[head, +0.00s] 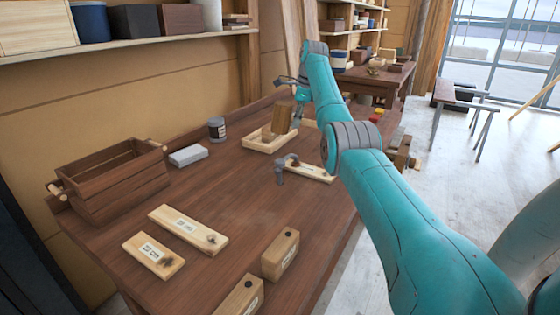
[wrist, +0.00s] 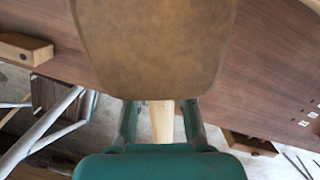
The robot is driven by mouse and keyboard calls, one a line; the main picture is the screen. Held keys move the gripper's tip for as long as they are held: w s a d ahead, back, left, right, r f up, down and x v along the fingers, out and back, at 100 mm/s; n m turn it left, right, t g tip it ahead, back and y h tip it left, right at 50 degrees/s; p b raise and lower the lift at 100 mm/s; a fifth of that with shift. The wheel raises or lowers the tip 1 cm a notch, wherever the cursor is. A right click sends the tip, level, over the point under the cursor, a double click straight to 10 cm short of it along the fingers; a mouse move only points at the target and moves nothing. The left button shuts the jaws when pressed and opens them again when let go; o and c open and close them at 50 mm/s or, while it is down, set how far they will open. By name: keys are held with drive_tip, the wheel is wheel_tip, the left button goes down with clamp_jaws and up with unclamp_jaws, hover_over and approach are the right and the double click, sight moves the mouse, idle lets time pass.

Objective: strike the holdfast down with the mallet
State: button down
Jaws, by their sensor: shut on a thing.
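My gripper (wrist: 160,122) is shut on the pale handle (wrist: 161,118) of the mallet, with one finger on each side in the wrist view. The mallet's brown wooden head (wrist: 152,45) fills the upper middle of that view. In the head view the mallet head (head: 282,116) appears in front of the pale tray, and my gripper is partly hidden by my arm. The grey holdfast (head: 283,168) stands hooked over a pale board (head: 318,174) on the bench, nearer than the mallet in the head view. The mallet head appears apart from it. The holdfast cannot be made out in the wrist view.
A shallow pale tray (head: 257,144) lies on the bench (head: 225,195). A dark crate (head: 112,185), a grey block (head: 188,155) and a jar (head: 217,129) stand at the left. Labelled boards (head: 190,228) and wooden blocks (head: 280,255) lie in front. Bare bench surrounds the holdfast's near side.

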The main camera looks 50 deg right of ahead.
drive_tip(key=shift+w+a+v, duration=0.1)
drive_tip(key=shift+w+v, duration=0.15)
drive_tip(key=shift+v, duration=0.95)
drive_tip(key=shift+w+a+v, duration=0.1)
drive_tip(key=shift+w+v, duration=0.1)
drive_tip(key=shift+v, duration=1)
drive_tip(key=shift+r, duration=0.1)
